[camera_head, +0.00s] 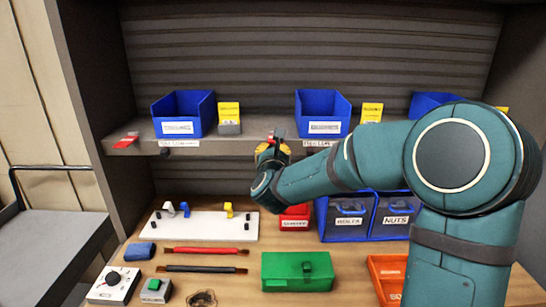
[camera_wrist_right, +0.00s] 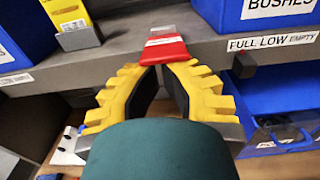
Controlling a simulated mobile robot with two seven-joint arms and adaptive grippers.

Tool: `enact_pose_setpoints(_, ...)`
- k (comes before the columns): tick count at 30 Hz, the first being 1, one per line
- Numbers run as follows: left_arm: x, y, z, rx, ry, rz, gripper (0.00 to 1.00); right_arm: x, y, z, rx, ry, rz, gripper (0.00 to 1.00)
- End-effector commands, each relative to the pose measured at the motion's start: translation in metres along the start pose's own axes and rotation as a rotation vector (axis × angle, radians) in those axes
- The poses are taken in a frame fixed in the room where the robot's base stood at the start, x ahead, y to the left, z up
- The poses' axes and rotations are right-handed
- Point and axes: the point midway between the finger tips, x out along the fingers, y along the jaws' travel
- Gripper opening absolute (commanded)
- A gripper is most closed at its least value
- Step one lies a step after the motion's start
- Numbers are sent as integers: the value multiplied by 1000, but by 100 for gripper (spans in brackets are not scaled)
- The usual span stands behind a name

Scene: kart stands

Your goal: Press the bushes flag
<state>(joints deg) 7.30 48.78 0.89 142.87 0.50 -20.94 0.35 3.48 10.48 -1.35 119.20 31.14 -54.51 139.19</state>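The bushes flag (camera_wrist_right: 165,48) is a red piece with a pale top, lying at the front edge of the grey shelf, left of the blue bin labelled BUSHES (camera_wrist_right: 272,12). In the head view that bin (camera_head: 323,106) stands mid-shelf, and the flag is mostly hidden by my right gripper (camera_head: 272,150). In the wrist view my right gripper (camera_wrist_right: 161,75) has its yellow fingers drawn together at the tips, right at the flag's near edge. Whether they touch it I cannot tell. Nothing shows between the fingers. My left gripper is out of view.
A FULL LOW EMPTY label (camera_wrist_right: 272,41) and a dark slider (camera_wrist_right: 243,66) sit right of the flag. Another red flag (camera_head: 126,142) is by the left blue bin (camera_head: 184,112). Below, the bench holds a white board (camera_head: 195,232), a green box (camera_head: 297,272) and blue bins (camera_head: 346,218).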

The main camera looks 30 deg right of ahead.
Motion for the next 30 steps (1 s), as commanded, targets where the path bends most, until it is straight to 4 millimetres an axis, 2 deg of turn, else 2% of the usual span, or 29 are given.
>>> enact_pose_setpoints(2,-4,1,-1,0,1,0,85,-1,0,9,4,48,0,0)
enact_pose_setpoints(6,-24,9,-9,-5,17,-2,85,-1,0,23,3,165,0,0)
enact_pose_setpoints(15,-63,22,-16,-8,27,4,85,2,1,38,3,368,1,0)
enact_pose_setpoints(24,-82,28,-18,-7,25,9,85,7,0,49,1,401,-1,0)
enact_pose_setpoints(30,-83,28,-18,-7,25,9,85,14,0,60,1,400,-2,0)
